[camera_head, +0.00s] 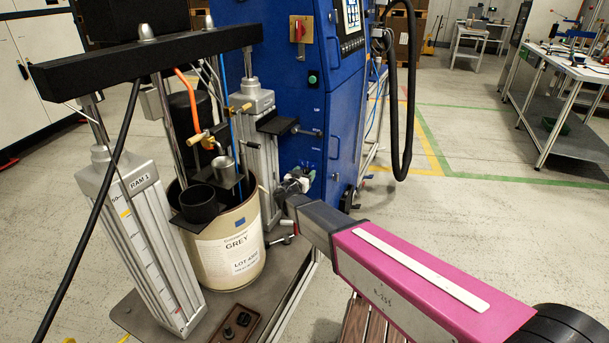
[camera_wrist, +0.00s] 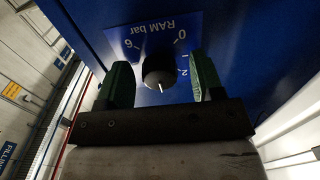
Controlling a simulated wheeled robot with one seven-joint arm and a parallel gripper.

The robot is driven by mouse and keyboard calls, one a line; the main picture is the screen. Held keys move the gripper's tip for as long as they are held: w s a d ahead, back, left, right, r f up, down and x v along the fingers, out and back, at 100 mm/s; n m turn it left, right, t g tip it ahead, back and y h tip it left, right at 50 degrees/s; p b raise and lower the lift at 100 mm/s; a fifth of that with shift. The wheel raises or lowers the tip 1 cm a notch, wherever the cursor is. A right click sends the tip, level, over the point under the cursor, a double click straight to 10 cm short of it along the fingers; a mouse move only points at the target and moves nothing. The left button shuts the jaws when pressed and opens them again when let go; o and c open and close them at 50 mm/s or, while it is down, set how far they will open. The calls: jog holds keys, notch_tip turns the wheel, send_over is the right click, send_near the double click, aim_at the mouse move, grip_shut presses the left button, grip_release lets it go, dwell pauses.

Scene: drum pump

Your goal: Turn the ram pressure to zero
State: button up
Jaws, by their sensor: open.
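The ram pressure knob (camera_wrist: 158,68) is a round black knob on a blue panel in the wrist view. Its plate (camera_wrist: 190,28) reads "RAM bar" upside down, with 0, 1 and 2 on the right and 6 on the left. The knob's white pointer line faces the bottom of the picture, away from the 0. My gripper (camera_wrist: 162,78) is open, with one green finger on each side of the knob and a gap to it on both sides. In the head view my gripper (camera_head: 297,181) is at the lower front of the blue cabinet (camera_head: 300,110); the knob cannot be made out there.
Left of my arm stands the drum (camera_head: 228,250) marked GREY, between the ram columns (camera_head: 145,245). A dark bracket with a handle (camera_head: 278,124) juts out above my gripper. A thick black hose (camera_head: 402,140) hangs at the cabinet's right. Open floor lies right.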

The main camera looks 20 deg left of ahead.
jog(key=c, duration=0.9)
jog(key=shift+n, duration=0.3)
jog(key=shift+d+n, duration=0.15)
jog(key=shift+n, duration=12.95)
jog(key=shift+r, duration=0.1)
